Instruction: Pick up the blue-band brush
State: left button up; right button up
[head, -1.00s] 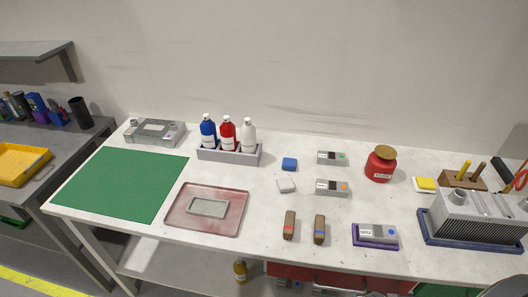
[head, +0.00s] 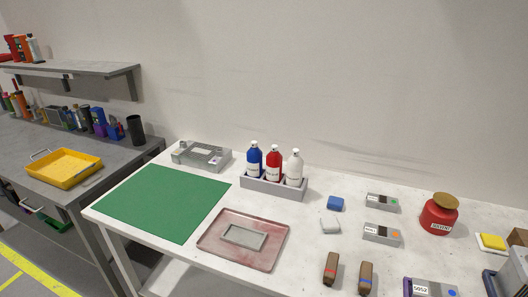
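Two brown brushes lie side by side near the front edge of the white table in the head view. The right one, the blue-band brush (head: 366,277), has a small blue mark near its lower end. The left one, the red-band brush (head: 330,268), has a reddish band. The two are apart, with a small gap between them. Neither of my grippers is in view.
A red tray (head: 206,247) with a grey plate lies left of the brushes. A white block (head: 330,225), a blue block (head: 336,203) and grey boxes (head: 382,234) stand behind them. A purple-based box (head: 430,288) is to the right. A bottle rack (head: 273,187) stands further back.

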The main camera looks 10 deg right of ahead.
aim_at(365, 284)
jog(key=z, duration=1.2)
